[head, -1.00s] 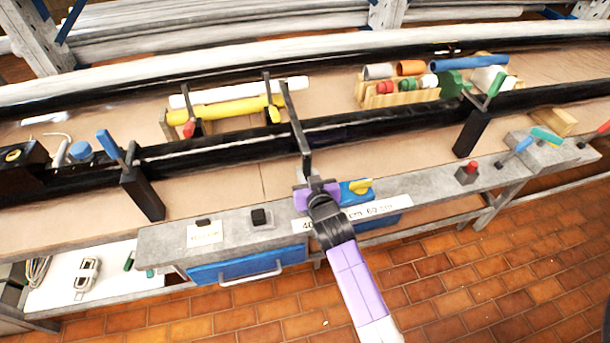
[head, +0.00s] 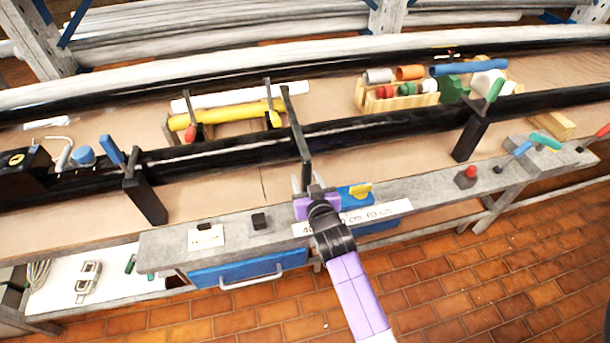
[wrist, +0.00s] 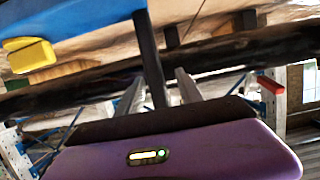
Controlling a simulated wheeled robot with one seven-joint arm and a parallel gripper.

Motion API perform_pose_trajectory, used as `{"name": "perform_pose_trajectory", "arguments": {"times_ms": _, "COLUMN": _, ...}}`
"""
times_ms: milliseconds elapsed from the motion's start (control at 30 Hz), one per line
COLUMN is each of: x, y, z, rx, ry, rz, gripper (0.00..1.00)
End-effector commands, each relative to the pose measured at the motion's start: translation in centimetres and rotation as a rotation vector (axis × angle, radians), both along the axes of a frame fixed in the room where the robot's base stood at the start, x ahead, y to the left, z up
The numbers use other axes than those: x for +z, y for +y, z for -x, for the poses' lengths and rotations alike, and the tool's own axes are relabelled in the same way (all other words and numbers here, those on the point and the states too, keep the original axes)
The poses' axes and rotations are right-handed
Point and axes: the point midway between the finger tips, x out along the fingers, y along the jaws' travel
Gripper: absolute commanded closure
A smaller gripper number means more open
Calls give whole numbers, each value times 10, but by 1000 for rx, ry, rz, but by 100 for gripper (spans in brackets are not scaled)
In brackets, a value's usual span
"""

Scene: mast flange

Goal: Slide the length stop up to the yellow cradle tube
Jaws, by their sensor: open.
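The length stop (head: 352,196) is a blue block with a yellow knob (head: 360,190) on the bench's front rail. A dark upright bar (head: 295,130) stands beside it, leaning over the black pipe; whether they join is hidden. The yellow cradle tube (head: 225,113) lies behind the black pipe, left of the bar's top. My gripper (head: 303,183) is open at the bar's foot, just left of the blue block. In the wrist view, my pale fingers (wrist: 160,82) stand apart on either side of the dark bar, and the blue block (wrist: 75,22) is at upper left. Contact cannot be told.
A long black pipe (head: 385,128) crosses the bench, with clamps (head: 145,195) at left and right (head: 470,138). A red button (head: 466,175) and a small black block (head: 259,221) sit on the front rail. A marked strip (head: 390,210) lies below the stop.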

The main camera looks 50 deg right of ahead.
Motion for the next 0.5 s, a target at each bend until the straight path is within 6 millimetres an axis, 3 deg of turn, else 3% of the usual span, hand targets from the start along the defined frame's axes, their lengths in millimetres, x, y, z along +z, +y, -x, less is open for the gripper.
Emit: {"name": "perform_pose_trajectory", "arguments": {"times_ms": 500, "x": 14, "y": 24, "z": 38, "rx": 0, "ry": 0, "rz": 0, "gripper": 56}}
